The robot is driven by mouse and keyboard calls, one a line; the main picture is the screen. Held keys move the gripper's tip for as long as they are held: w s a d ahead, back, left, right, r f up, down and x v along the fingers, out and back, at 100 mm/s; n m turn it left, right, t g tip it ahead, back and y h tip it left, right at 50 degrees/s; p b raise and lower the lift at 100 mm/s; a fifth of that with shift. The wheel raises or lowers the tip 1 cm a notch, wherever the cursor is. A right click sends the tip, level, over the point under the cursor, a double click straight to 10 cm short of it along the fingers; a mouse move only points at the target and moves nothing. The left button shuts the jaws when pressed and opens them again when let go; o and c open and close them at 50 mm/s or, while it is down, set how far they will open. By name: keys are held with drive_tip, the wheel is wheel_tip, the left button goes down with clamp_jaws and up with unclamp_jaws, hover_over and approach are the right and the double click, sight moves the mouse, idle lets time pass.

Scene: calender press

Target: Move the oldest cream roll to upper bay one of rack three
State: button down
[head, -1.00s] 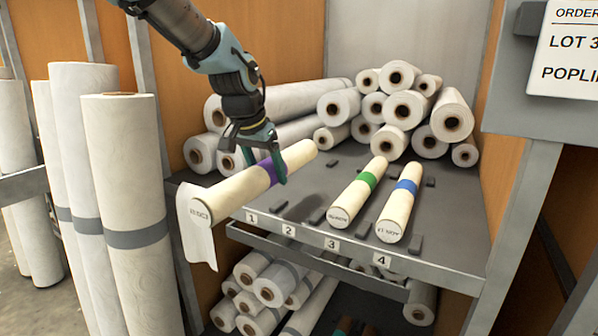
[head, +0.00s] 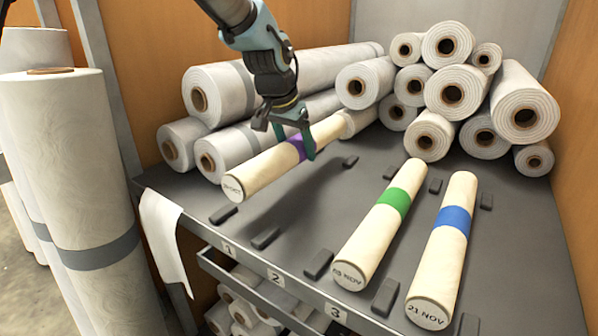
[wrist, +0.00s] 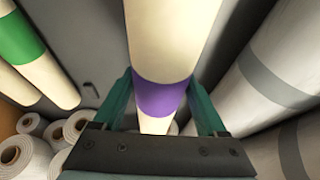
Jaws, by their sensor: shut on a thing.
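My gripper (head: 294,146) is shut on the cream roll with the purple band (head: 258,172), gripping it at the band. The roll hangs tilted above the shelf over bay 1, its label end toward the front; its label is too small to read. In the wrist view the purple-banded roll (wrist: 163,98) lies between both fingers. A cream roll with a green band (head: 380,225), its label ending in NOV, lies in bay 3. A cream roll with a blue band (head: 443,250), labelled 21 NOV, lies to its right.
Dark chocks (head: 318,264) divide the shelf (head: 310,215). Large white rolls (head: 225,90) lie stacked at the back left, and more (head: 450,92) at the back right. A white sheet (head: 167,240) hangs over the front left corner. Tall rolls (head: 70,170) stand at left.

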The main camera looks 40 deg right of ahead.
sight(287, 144)
drive_tip(key=shift+f+p, duration=0.6)
drive_tip(key=shift+f, duration=2.65)
drive_tip(key=shift+f, duration=0.15)
unclamp_jaws()
drive_tip(key=b+v, duration=0.2)
drive_tip(key=v, duration=1)
drive_tip(key=shift+a, duration=0.1)
drive_tip(key=shift+s, duration=0.15)
